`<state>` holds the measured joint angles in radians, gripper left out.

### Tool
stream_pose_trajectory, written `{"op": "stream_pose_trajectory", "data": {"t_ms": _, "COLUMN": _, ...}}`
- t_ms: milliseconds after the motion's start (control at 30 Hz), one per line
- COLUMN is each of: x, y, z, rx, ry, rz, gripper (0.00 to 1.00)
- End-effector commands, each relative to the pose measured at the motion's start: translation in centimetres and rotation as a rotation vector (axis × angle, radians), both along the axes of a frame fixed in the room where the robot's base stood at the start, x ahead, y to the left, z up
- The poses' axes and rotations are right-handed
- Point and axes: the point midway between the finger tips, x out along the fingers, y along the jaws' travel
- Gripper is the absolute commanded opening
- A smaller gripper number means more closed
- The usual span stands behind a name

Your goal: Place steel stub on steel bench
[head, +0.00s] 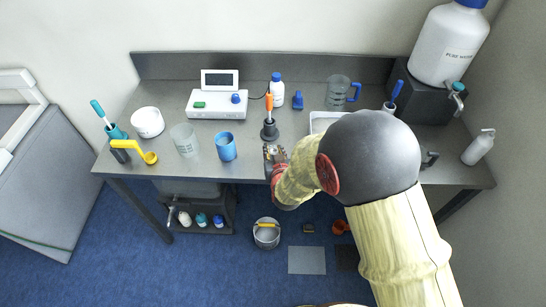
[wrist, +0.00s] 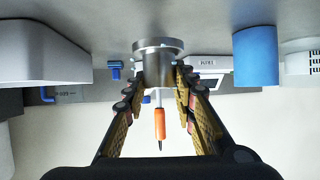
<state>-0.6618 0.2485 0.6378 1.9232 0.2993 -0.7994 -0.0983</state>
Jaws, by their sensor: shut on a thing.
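The steel stub (wrist: 158,72) is a short metal cylinder with a wide flange at one end. In the wrist view it sits between the two fingers of my gripper (wrist: 160,88), which is shut on its body. The wrist picture is upside down, so the flange faces the bench. I cannot tell whether the flange touches the bench top. In the head view my gripper (head: 274,154) is at the front edge of the steel bench (head: 255,168), near its middle. The stub is not clearly distinguishable there.
An orange-handled tool in a dark stand (head: 269,130) is just behind my gripper. A blue cup (head: 226,147) and a glass beaker (head: 185,140) stand to the left. A white tray (head: 318,122) lies to the right, partly hidden by my arm. A bucket (head: 266,235) is on the floor.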

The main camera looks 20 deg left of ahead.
Motion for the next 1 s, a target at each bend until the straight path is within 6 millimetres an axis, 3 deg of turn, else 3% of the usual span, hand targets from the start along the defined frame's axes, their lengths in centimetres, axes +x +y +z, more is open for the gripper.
{"op": "stream_pose_trajectory", "data": {"t_ms": 167, "x": 0.6, "y": 0.3, "z": -0.8, "rx": 0.000, "ry": -0.001, "rz": 0.000, "gripper": 0.00}}
{"op": "stream_pose_trajectory", "data": {"t_ms": 367, "x": 0.5, "y": 0.4, "z": -3.6, "rx": -0.001, "ry": 0.001, "rz": 0.001, "gripper": 0.00}}
{"op": "stream_pose_trajectory", "data": {"t_ms": 767, "x": 0.6, "y": 0.4, "z": -4.1, "rx": 0.001, "ry": -0.002, "rz": 0.001, "gripper": 0.00}}
{"op": "stream_pose_trajectory", "data": {"t_ms": 800, "x": 0.5, "y": 0.4, "z": -4.1, "rx": 0.001, "ry": -0.001, "rz": 0.001, "gripper": 0.28}}
{"op": "stream_pose_trajectory", "data": {"t_ms": 1000, "x": 0.5, "y": 0.4, "z": -4.0, "rx": 0.000, "ry": 0.000, "rz": 0.001, "gripper": 0.39}}
